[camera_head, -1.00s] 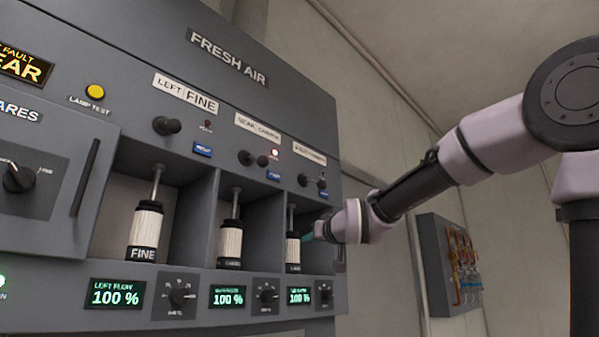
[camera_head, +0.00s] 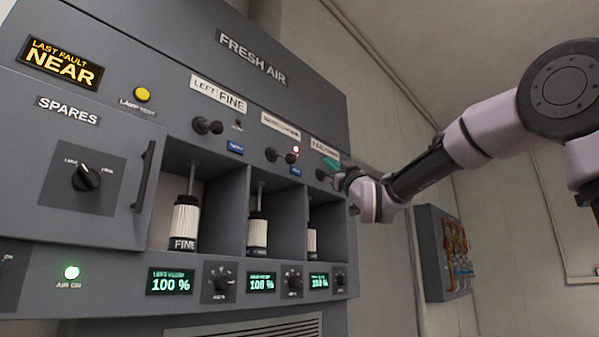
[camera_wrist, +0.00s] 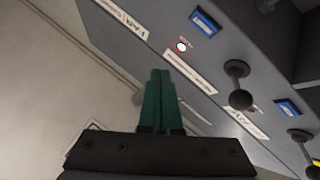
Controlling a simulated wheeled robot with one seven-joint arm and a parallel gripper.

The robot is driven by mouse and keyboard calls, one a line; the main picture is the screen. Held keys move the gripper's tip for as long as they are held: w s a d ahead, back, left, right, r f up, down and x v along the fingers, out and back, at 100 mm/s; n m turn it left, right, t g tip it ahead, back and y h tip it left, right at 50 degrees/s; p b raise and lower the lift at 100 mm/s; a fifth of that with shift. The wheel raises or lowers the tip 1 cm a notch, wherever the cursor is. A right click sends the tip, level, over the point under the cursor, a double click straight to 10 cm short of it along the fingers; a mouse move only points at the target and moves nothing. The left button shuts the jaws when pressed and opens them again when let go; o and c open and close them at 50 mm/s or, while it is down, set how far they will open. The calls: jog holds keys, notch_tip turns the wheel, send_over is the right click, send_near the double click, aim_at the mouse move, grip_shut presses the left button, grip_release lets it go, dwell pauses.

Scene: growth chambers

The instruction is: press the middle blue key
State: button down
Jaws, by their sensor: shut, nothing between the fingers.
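The middle blue key (camera_head: 296,170) sits on the sloped control strip, under a lit lamp and the middle label. It also shows in the wrist view (camera_wrist: 205,21), near the top edge beside the lit lamp. My gripper (camera_head: 331,163) has teal fingers shut together with nothing between them. In the head view it is right of the middle key, in front of the right-hand label area. In the wrist view its fingers (camera_wrist: 159,75) point up the picture, apart from the key. The left blue key (camera_head: 235,147) is in clear view. The right blue key cannot be seen.
Black knobs (camera_head: 272,155) stick out beside the keys. Open bays with white cylinders (camera_head: 185,222) lie below the strip. The spares door has a protruding handle (camera_head: 145,177). A wall box with pipes (camera_head: 444,253) hangs to the right.

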jog(key=w+a, duration=0.5)
jog(key=a, duration=0.2)
jog(key=shift+w, duration=0.25)
jog(key=shift+w+a, duration=0.1)
dwell(1.9)
jog(key=shift+w+a, duration=0.15)
jog(key=shift+a, duration=0.1)
jog(key=shift+w+a, duration=0.2)
jog(key=shift+a, duration=0.1)
dwell(0.6)
jog(key=shift+s+d, duration=0.45)
jog(key=shift+d, duration=0.2)
dwell(0.3)
jog(key=s+d, duration=0.1)
jog(key=d, duration=0.1)
jog(key=s+d, duration=0.2)
dwell(0.4)
